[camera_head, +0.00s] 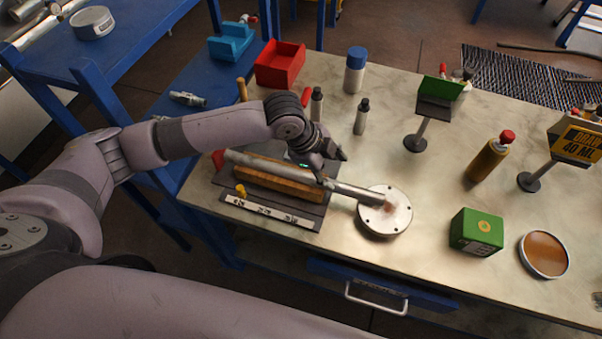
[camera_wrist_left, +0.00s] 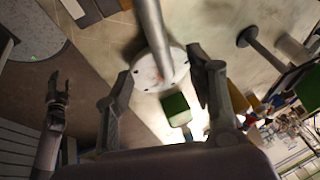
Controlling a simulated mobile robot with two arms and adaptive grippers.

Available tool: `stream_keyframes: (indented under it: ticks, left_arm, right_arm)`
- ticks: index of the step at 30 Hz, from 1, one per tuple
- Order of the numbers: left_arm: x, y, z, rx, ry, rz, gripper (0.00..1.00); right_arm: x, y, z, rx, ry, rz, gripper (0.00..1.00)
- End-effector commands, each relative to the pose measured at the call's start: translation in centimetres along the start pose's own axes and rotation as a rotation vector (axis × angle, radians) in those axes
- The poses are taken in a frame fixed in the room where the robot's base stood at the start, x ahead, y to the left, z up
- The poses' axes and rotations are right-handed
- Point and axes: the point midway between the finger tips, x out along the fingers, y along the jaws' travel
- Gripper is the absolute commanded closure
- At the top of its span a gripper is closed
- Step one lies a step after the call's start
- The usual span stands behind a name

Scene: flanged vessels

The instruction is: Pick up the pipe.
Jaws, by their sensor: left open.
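The pipe (camera_head: 352,190) is a grey metal tube with a round bolted flange (camera_head: 386,220) at its right end. It lies along a wooden block (camera_head: 275,186) on a dark mat, and the flange end reaches over the bare tabletop. My left gripper (camera_head: 333,168) is open over the middle of the pipe. In the left wrist view the pipe (camera_wrist_left: 152,30) runs between the spread fingers of the left gripper (camera_wrist_left: 160,78), with no clear contact. My right gripper (camera_wrist_left: 58,97) shows at the left of that view, with its fingers apart and empty.
A green box (camera_head: 476,232), an amber dish (camera_head: 544,254) and a red-capped bottle (camera_head: 488,160) stand to the right. Small dark bottles, a blue-capped bottle (camera_head: 355,70) and a red bin (camera_head: 280,65) stand behind.

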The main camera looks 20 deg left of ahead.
Motion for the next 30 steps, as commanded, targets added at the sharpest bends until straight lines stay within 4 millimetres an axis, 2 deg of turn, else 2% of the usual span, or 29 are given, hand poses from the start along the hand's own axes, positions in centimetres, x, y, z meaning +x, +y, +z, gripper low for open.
stream_keyframes:
  ticks: [6, 9, 17, 22, 25, 30]
  left_arm:
    - [4.5, 0.0, -0.2, -0.002, 0.0, 0.003, 0.49]
    - [6.0, 0.0, -0.1, -0.002, 0.001, 0.002, 0.49]
    - [7.7, 0.1, -0.2, -0.001, 0.0, 0.0, 0.49]
    - [9.9, 0.4, -0.5, -0.002, 0.001, 0.002, 0.49]
    - [11.3, 0.3, -0.4, -0.002, 0.001, 0.001, 0.49]
    - [12.3, 0.3, -0.3, -0.001, 0.001, -0.001, 0.49]
  right_arm:
    - [-1.3, 0.1, -0.1, 0.0, 0.0, 0.001, 0.53]
    - [-1.5, 0.1, -0.1, 0.0, 0.0, 0.001, 0.53]
    - [-2.1, 0.3, -0.2, 0.0, 0.0, 0.003, 0.53]
    - [-3.5, 0.4, -0.3, 0.0, 0.0, 0.004, 0.53]
    - [-3.4, 0.4, -0.3, 0.0, 0.0, 0.004, 0.53]
    - [-3.5, 0.4, -0.3, 0.0, 0.0, 0.004, 0.53]
